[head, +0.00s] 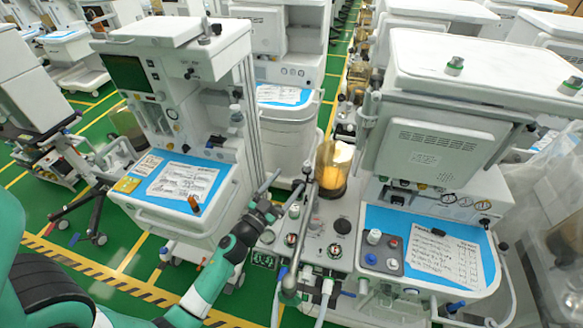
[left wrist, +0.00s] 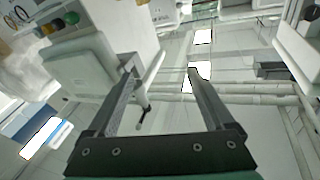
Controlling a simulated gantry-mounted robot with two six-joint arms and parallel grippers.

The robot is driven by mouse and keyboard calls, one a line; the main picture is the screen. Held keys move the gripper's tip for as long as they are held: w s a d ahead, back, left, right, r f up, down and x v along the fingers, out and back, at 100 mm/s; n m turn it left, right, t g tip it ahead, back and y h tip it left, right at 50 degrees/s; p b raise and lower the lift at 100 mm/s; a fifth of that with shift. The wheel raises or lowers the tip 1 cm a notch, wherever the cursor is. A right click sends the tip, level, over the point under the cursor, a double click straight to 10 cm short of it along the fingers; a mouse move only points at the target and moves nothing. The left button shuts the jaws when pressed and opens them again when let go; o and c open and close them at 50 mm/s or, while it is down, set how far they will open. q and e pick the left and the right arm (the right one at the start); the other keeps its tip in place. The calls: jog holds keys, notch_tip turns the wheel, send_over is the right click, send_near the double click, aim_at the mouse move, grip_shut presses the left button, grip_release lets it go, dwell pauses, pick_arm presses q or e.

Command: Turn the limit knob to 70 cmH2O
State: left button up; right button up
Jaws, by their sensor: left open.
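The right-hand anaesthesia cart (head: 430,150) carries several small knobs on its front. A dark round knob (head: 291,239) and another knob (head: 334,251) sit on the white panel left of the blue worktop, beside a metal tube. A white-topped knob (head: 374,236) stands on a small grey panel. I cannot read any scale or tell which is the limit knob. My left gripper (head: 288,181) is open and raised left of the clear canister, apart from the knobs. In the left wrist view my open fingers (left wrist: 162,70) have nothing between them. My right gripper is not seen.
Another cart (head: 180,120) with a blue worktop is on the left. Green floor (head: 130,265) shows between the carts.

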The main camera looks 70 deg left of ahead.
pick_arm(q)
notch_tip(320, 180, up, 8)
jog(key=w+n+t+y+b, duration=0.1)
jog(key=w, duration=0.2)
jog(key=shift+d+r+y, duration=0.2)
jog(key=shift+y, duration=0.1)
